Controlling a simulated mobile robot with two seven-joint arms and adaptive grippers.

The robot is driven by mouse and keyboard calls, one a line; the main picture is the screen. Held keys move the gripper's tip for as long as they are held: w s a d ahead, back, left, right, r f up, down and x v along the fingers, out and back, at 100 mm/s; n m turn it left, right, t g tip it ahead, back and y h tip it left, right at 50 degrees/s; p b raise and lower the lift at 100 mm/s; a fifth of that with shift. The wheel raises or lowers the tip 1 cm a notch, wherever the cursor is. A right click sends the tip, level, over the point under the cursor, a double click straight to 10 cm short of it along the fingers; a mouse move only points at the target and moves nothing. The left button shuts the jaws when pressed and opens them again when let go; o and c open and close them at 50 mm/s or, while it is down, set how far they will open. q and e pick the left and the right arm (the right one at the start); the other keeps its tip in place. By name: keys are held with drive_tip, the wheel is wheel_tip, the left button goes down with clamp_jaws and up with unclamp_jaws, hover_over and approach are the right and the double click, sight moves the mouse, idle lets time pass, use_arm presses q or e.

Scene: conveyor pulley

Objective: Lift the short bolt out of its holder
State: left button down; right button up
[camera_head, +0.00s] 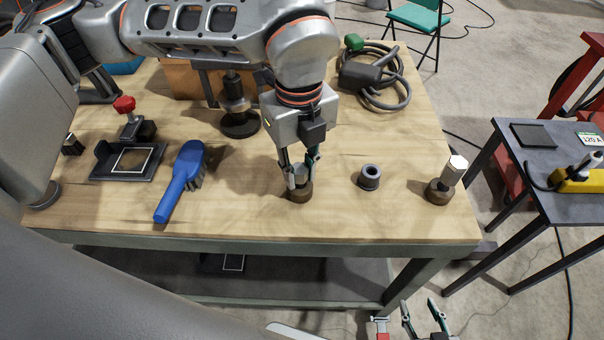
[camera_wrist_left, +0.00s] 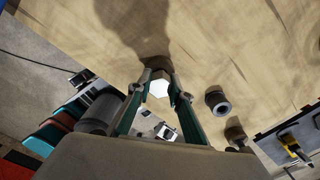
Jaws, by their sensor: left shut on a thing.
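My left gripper (camera_head: 301,160) points down and is shut on the short bolt (camera_head: 299,174), with a finger on either side of it. The bolt looks upright and sits at the round brown holder (camera_head: 300,193) on the wooden table. Whether its lower end is still inside the holder is hard to tell. In the left wrist view the bolt's bright hexagonal head (camera_wrist_left: 158,88) shows between the left fingertips (camera_wrist_left: 159,80). My right gripper (camera_head: 420,308) is at the bottom edge of the head view, below the table front, with its fingers apart and empty.
A taller bolt (camera_head: 454,170) stands in another brown holder (camera_head: 438,192) at the right. A dark ring (camera_head: 369,177) lies between the holders. A coiled cable (camera_head: 385,80) is behind. The table (camera_head: 345,222) is clear in front.

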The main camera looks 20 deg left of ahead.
sight(300, 168)
use_arm(q)
drive_tip(key=shift+r+p, duration=0.3)
drive_tip(key=shift+r, duration=0.4)
idle(0.5)
drive_tip(key=shift+r+p, duration=0.65)
drive_tip(key=shift+r, duration=0.65)
drive_tip(key=shift+r+p, duration=1.05)
drive_tip(key=shift+r, duration=1.45)
